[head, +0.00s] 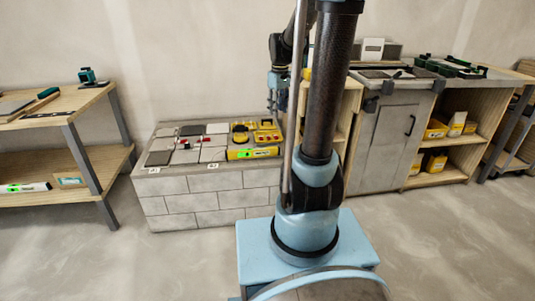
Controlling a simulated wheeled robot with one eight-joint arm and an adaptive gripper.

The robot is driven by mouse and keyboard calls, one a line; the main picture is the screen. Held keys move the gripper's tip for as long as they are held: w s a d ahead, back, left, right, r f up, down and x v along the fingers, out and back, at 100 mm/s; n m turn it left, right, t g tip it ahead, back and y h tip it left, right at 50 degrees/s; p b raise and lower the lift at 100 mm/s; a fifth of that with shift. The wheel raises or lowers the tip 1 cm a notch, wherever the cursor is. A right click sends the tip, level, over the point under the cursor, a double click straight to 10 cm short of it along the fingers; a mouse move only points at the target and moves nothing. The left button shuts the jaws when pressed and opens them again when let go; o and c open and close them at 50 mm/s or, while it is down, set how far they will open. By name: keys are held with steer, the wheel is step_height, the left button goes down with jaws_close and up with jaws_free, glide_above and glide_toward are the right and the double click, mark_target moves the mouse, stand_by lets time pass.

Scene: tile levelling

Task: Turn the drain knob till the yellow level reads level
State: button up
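A yellow level (252,153) with a green patch lies along the front right edge of the block-built bench (200,183). Its bubble is too small to read. No drain knob can be told for sure. A yellow unit with small red parts (267,137) sits just behind the level, beside smaller yellow pieces (240,132). My gripper (273,108) hangs pointing down above the back right of the bench, near the yellow unit in the picture. It is small and partly dark, so its finger opening and any contact are unclear.
Grey and white tiles (213,154) cover the bench's left and middle. A wooden shelf unit (80,95) stands left, with another level (25,187) on its lower shelf. A grey cabinet (386,130) and open shelving (445,150) stand right. Floor before the bench is clear.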

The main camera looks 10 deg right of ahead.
steer(key=w+f+n, duration=0.2)
steer(key=w+f, duration=0.1)
steer(key=w, duration=0.5)
steer(key=w+f+n, duration=0.1)
steer(key=w+f, duration=0.2)
steer(key=w, duration=0.4)
steer(key=w+f+n+g, duration=0.1)
steer(key=w+f+n, duration=0.3)
steer(key=w+f, duration=1.1)
steer(key=f, duration=1.1)
steer(key=s+f, duration=0.1)
steer(key=f, duration=0.5)
steer(key=shift+d+f, duration=0.1)
steer(key=shift+f, duration=0.2)
steer(key=shift+c, duration=0.2)
steer(key=c, duration=0.7)
steer(key=shift+a, duration=0.2)
steer(key=shift+d, duration=0.15)
